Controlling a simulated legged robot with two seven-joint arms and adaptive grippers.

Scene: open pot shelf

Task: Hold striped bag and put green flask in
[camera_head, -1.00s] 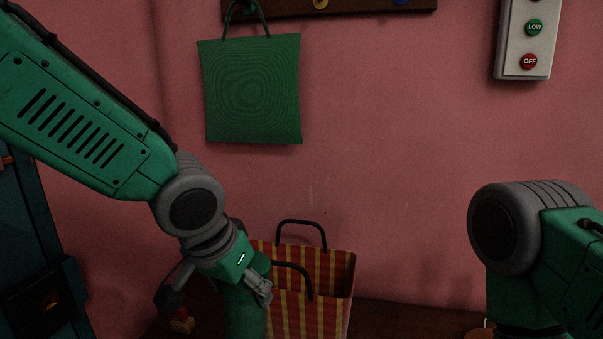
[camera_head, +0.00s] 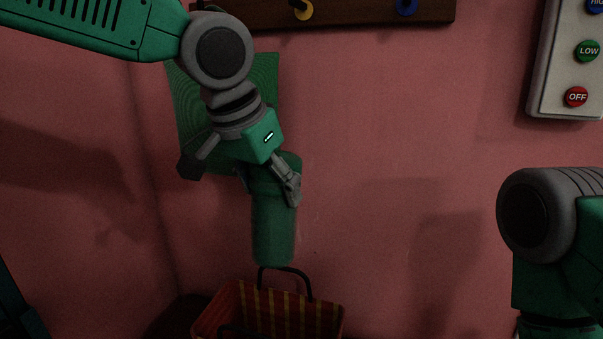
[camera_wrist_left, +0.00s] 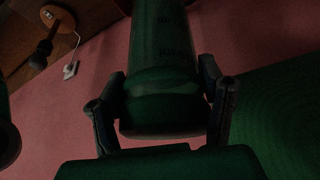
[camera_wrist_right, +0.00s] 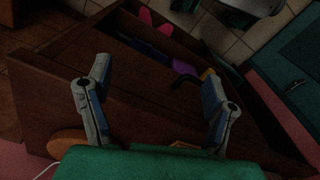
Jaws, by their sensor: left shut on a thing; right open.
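The green flask (camera_head: 273,232) hangs upright in my left gripper (camera_head: 268,185), just above the striped bag. In the left wrist view, both fingers (camera_wrist_left: 160,100) grip the flask (camera_wrist_left: 165,55) near its broad end. The red and yellow striped bag (camera_head: 285,318) stands open below, with dark handles; its lower part is cut off. The flask's lower end is near the back handle; I cannot tell whether they touch. My right gripper (camera_wrist_right: 155,95) is open and empty in the right wrist view. It is outside the head view, where only my right arm shows.
A switch box (camera_head: 563,70) is at upper right. In the right wrist view, brown wooden furniture (camera_wrist_right: 50,95) lies below the open fingers.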

